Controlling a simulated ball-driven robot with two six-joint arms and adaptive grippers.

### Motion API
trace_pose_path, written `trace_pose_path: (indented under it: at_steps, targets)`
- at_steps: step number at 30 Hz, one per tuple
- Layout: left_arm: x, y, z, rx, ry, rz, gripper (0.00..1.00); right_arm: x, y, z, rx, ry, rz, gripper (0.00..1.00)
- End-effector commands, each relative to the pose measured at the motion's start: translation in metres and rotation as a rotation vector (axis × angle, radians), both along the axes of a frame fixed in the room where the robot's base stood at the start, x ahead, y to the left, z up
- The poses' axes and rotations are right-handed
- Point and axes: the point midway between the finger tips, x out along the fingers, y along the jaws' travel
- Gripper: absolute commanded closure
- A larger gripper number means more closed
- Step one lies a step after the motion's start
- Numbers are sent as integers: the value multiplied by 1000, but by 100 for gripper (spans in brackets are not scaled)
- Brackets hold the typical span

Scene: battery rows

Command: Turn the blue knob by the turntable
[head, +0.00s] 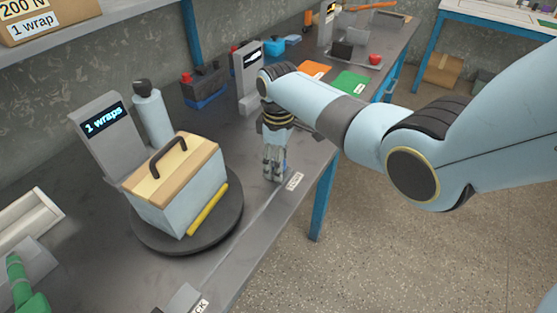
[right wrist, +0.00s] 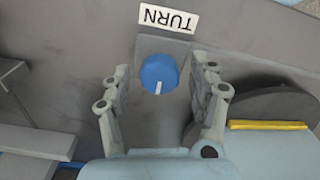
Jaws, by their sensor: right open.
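The blue knob (right wrist: 158,74) shows in the right wrist view, with a white pointer mark on its face, on a grey base beside a label reading TURN (right wrist: 168,19). My right gripper (right wrist: 160,82) is open, its two fingers on either side of the knob with a gap at each side. In the head view, my right gripper (head: 274,174) points down at the bench's front edge, right of the turntable, and hides most of the knob. The dark round turntable (head: 225,225) carries a light blue box (head: 180,199) with a wooden lid and dark handle. My left gripper is not in view.
A yellow bar (head: 208,210) lies by the box on the turntable. A grey display (head: 100,127) reading "1 wraps" and a pale cylinder (head: 152,115) stand behind it. Another grey stand (head: 248,75) is behind my right gripper. Bare bench lies between turntable and gripper.

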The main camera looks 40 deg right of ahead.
Motion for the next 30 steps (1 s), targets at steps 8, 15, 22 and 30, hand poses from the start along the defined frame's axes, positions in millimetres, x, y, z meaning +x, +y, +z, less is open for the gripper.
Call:
trace_pose_path:
  at_steps: [8, 15, 22, 30]
  targets:
    - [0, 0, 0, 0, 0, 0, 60, 0, 0, 0, 0, 0, 0, 68]
    - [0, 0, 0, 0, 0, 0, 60, 0, 0, 0, 0, 0, 0, 94]
    - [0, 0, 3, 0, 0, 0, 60, 0, 0, 1, 0, 1, -26, 94]
    - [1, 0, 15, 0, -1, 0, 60, 0, 0, 3, 1, 2, -168, 94]
